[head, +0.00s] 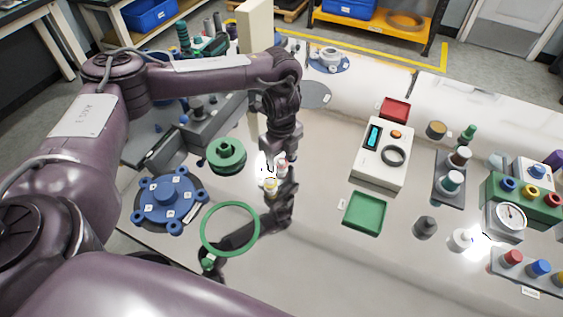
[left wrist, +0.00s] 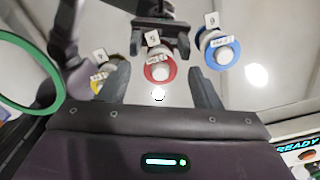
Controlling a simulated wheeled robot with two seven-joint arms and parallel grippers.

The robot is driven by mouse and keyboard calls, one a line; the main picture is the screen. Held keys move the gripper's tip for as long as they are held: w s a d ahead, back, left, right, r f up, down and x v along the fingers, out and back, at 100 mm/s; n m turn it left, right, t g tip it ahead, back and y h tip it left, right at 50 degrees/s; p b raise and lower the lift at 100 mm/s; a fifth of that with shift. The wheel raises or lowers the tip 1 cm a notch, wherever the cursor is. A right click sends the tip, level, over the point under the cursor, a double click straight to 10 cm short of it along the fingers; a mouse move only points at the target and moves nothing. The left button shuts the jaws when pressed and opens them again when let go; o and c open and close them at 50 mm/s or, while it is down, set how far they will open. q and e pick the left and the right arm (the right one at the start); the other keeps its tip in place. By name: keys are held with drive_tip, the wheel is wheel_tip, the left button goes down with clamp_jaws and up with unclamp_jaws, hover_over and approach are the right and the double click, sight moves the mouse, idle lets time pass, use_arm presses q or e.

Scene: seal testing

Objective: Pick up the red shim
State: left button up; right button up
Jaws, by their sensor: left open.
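The red shim (left wrist: 147,74) is a flat ring around a white post, with a small numbered tag beside it. In the left wrist view it lies between the fingers of my left gripper (left wrist: 158,70), which is open. I cannot tell how much height lies between fingers and ring. In the head view my left gripper (head: 281,157) points down at the small shim posts, and the red shim is mostly hidden there. A blue shim (left wrist: 232,57) stands to the right and a yellow shim (left wrist: 96,87) to the left, partly behind a finger. My right gripper is not in view.
A green ring (head: 205,240), a blue flange (head: 165,193) and a green flange (head: 225,153) lie left of the gripper. A white tester (head: 368,168) and a green tray (head: 365,213) stand right. A dark arm-like shape, apparently a reflection, shows below the gripper.

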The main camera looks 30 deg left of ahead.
use_arm(q)
drive_tip(key=shift+f, duration=0.1)
idle(0.3)
drive_tip(key=c, duration=1)
drive_tip(key=shift+c, duration=0.2)
